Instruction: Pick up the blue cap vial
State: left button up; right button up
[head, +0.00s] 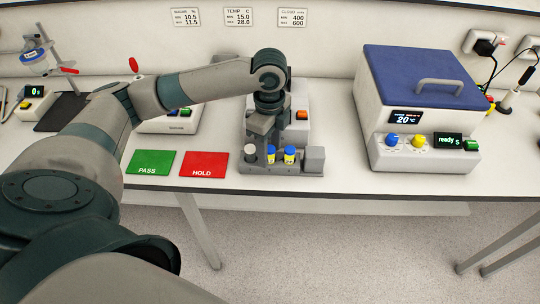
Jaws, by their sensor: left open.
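A grey vial rack (285,169) stands near the table's front edge. In it are a small vial with a blue cap (271,150), a second vial with a blue cap and a yellow band (289,154) just to its right, and a pale-topped vial (250,151) at the left. My left gripper (261,141) points down over the left part of the rack, close to the pale vial and the left blue-capped vial. It is open; its fingers blend with the grey rack, so contact cannot be told. My right gripper is not in view.
A green PASS mat (150,160) and a red HOLD mat (204,162) lie left of the rack. A white device with an orange button (301,115) stands behind it. A large blue-lidded bath (415,85) stands at right. Bare tabletop lies between rack and bath.

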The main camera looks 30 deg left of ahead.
aim_at(270, 148)
pick_arm(q)
jog(key=c, duration=1.1)
grip_shut()
jog(key=shift+r, duration=0.2)
jog(key=shift+r, duration=0.2)
notch_tip(270, 148, up, 3)
jog(key=shift+r+b, duration=0.1)
jog(key=shift+b, duration=0.55)
jog(key=s+d+r+b, duration=0.1)
jog(key=s+d+r, duration=0.2)
jog(key=d+r, duration=0.4)
jog(key=d, duration=0.4)
jog(key=shift+s, duration=0.4)
jog(key=shift+r, duration=0.15)
